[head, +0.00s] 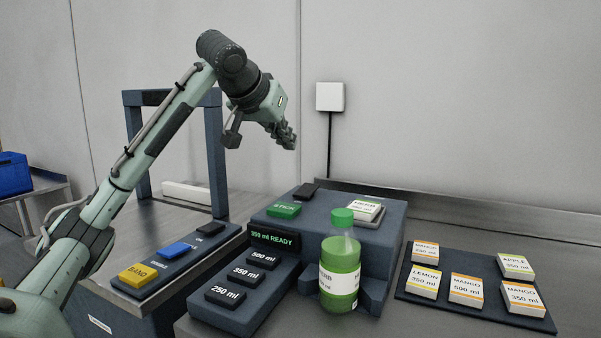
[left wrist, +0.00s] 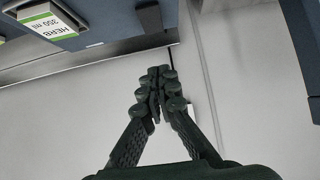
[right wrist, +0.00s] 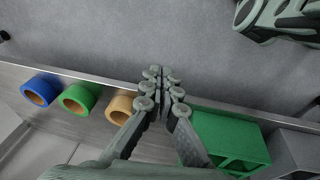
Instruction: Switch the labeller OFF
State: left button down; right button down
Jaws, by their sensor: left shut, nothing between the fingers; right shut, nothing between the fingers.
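The labeller (head: 385,240) is a blue-grey box on the table, with a green STICK button (head: 284,210), a small black switch (head: 306,190) at its back edge and a HERB label block (head: 362,209) on top. Whether the switch is on or off is too small to tell. My left gripper (head: 289,138) is shut and empty, above and behind the labeller, apart from it. The left wrist view shows its closed fingers (left wrist: 155,82), the HERB block (left wrist: 48,20) and a dark piece (left wrist: 150,17) beside it. My right gripper (right wrist: 160,85) is shut and empty, away from the labeller.
A green-filled bottle (head: 340,270) stands before the labeller. Volume keys (head: 247,274) and a READY display (head: 274,238) are left of it. Label blocks lie on a dark mat (head: 450,305) at right.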

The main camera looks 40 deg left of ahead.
aim_at(310, 184)
jog(key=shift+s+f, duration=0.1)
jog(key=shift+s, duration=0.05)
